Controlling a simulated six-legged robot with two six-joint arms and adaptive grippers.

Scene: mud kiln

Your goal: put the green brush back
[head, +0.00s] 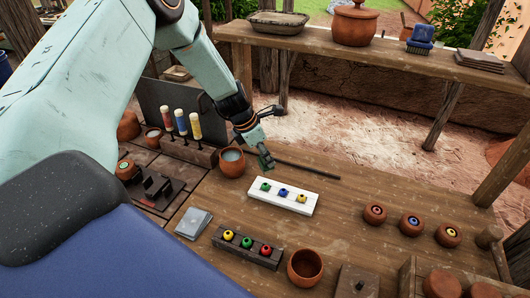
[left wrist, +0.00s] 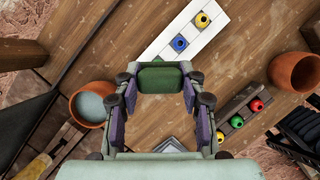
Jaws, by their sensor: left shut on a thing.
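My left gripper (head: 265,163) is over the work table, just behind the left end of a white block rack. In the left wrist view its fingers (left wrist: 160,88) are closed around a green piece (left wrist: 160,76), which I take to be the green brush. Only its green top side shows there; any bristles are hidden. In the head view it is small and mostly covered by the fingers. A blue brush (head: 421,37) with dark bristles stands on the back shelf (head: 385,50). My right gripper is not in view.
The white rack (head: 284,196) holds green, blue and yellow pieces. A cup of pale liquid (head: 232,162) stands left of the gripper. A thin dark rod (head: 312,170) lies behind the rack. A lidded pot (head: 355,24) and flat slabs (head: 479,61) flank the blue brush; shelf gaps are bare.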

